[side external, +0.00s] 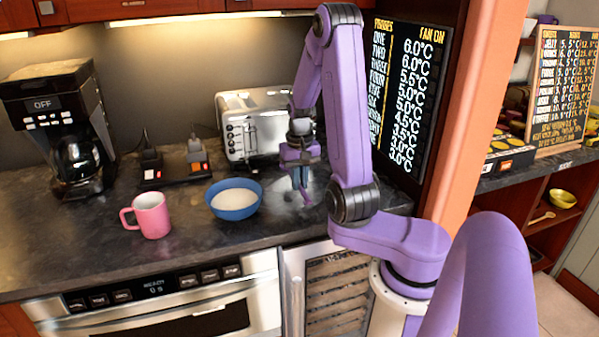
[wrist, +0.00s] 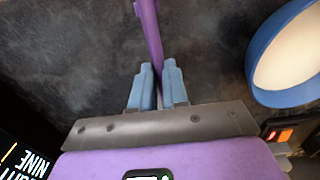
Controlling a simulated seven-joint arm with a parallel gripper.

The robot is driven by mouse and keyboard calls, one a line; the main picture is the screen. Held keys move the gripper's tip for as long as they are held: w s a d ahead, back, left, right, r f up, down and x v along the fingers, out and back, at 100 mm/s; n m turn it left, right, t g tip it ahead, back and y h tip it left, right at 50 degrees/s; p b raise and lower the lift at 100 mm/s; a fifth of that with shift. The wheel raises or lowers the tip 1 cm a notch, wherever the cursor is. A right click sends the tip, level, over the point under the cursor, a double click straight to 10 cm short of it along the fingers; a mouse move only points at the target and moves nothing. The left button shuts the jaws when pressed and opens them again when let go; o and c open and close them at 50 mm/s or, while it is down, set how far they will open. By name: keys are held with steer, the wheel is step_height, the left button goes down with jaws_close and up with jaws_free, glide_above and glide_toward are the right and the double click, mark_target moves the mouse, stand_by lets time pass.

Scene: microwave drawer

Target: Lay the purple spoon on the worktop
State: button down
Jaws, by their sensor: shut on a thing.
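The purple spoon (wrist: 148,30) shows in the wrist view as a thin purple strip running from the top edge down between the blue fingers of my gripper (wrist: 159,78). My gripper is shut on it. In the side external view my gripper (side external: 301,178) points down over the dark worktop (side external: 80,236), right of the blue bowl, with a small purple part of the spoon (side external: 306,197) below the fingertips. I cannot tell whether the spoon touches the worktop. The part of the spoon between the fingers is hidden.
A blue bowl (side external: 234,208) with white contents stands left of my gripper, and a pink mug (side external: 150,216) farther left. A toaster (side external: 254,125) stands behind. A coffee maker (side external: 62,130) and a black device with red switches (side external: 175,172) are at the back left. Worktop around the spoon is clear.

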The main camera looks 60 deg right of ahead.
steer(key=shift+f, duration=1.9)
steer(key=c, duration=0.8)
jaws_free()
steer(key=o, duration=0.5)
steer(key=shift+o, duration=0.2)
